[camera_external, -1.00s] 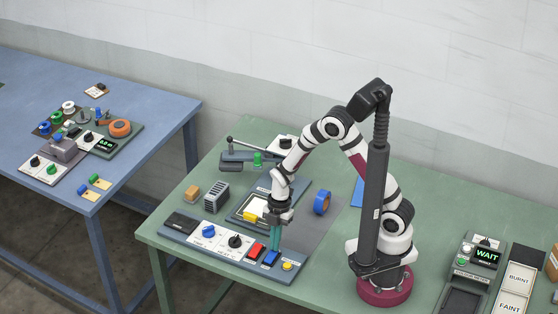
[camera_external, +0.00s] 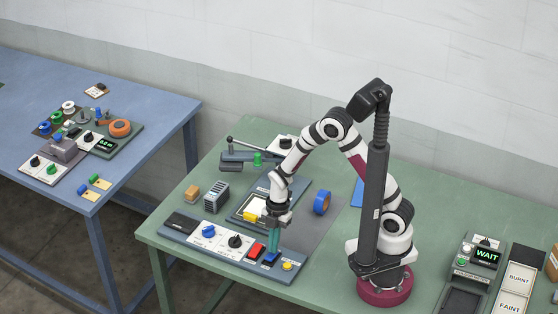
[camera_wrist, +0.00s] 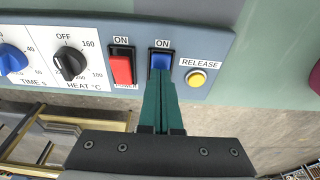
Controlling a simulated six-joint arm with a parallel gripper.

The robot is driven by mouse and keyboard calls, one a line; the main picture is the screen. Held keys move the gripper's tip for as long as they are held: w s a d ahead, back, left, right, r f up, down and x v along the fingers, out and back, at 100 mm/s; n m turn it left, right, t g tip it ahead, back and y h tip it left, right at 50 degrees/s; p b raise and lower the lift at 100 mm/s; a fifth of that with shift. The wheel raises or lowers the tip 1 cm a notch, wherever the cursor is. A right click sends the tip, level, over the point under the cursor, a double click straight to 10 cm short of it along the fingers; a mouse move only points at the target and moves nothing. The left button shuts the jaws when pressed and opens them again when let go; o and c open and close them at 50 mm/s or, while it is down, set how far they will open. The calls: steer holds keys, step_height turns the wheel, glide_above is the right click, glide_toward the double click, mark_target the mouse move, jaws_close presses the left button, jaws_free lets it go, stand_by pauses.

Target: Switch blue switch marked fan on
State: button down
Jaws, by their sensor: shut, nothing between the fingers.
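The blue switch (camera_wrist: 161,62) sits on the grey-blue control panel, with "ON" printed above it in the wrist view. Its lower part and any label below it are hidden behind my fingers. My gripper (camera_wrist: 159,85) is shut and empty, its teal fingertips at the lower end of the blue switch. Whether they touch it is hard to tell. In the external view my gripper (camera_external: 272,252) points down at the blue switch (camera_external: 270,259), which is partly covered by the fingers.
A red switch (camera_wrist: 122,70) marked POWER is close on the left, and a yellow RELEASE button (camera_wrist: 196,78) is on the right. A black HEAT knob (camera_wrist: 70,63) and a blue TIME knob (camera_wrist: 13,58) stand further left.

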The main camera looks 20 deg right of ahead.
steer(key=r, duration=0.4)
steer(key=shift+w+d, duration=0.3)
steer(key=shift+w, duration=0.05)
steer(key=w+d+r, duration=0.4)
steer(key=r, duration=0.4)
